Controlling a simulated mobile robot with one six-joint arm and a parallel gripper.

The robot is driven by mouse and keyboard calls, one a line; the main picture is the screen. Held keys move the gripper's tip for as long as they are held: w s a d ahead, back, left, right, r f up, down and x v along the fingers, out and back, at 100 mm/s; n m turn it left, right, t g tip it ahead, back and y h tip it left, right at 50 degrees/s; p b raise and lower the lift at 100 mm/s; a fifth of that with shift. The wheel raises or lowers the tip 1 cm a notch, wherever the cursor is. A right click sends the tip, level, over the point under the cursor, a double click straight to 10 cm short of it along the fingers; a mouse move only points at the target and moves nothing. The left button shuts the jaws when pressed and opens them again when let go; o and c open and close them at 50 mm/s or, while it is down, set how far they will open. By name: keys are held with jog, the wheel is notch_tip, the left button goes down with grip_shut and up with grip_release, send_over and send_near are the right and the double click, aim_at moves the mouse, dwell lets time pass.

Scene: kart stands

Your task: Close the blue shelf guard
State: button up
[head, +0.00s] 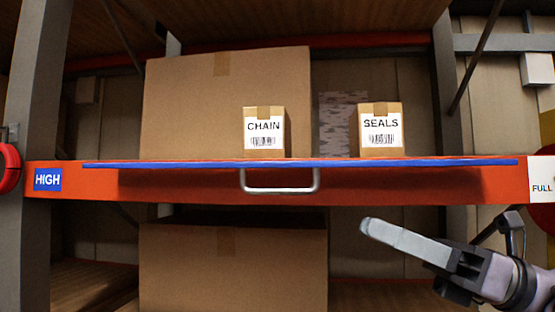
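The blue shelf guard (400,162) shows as a thin blue strip, seen almost edge-on, along the orange beam (400,188) of the shelf. A silver U-shaped handle (280,190) hangs below the strip's middle, in front of the beam. My gripper (372,227) is at the lower right, below the beam and right of the handle. It points up and left and is apart from the guard and handle. Its pale fingers overlap in this view, so their opening is not clear. Nothing shows held at the tips.
Boxes marked CHAIN (263,141) and SEALS (381,137) stand on the shelf behind the guard. Another carton (230,265) sits below. A blue HIGH label (48,180) is at left. A grey upright (38,100) stands at the left.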

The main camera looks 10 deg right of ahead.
aim_at(283, 191)
jog(key=p+x, duration=1.3)
jog(key=p, duration=0.2)
jog(key=shift+s+a+r, duration=0.1)
jog(key=shift+w+a+r+p, duration=0.15)
jog(key=shift+w+a+p, duration=0.1)
jog(key=shift+a+p, duration=0.25)
grip_shut()
dwell(0.4)
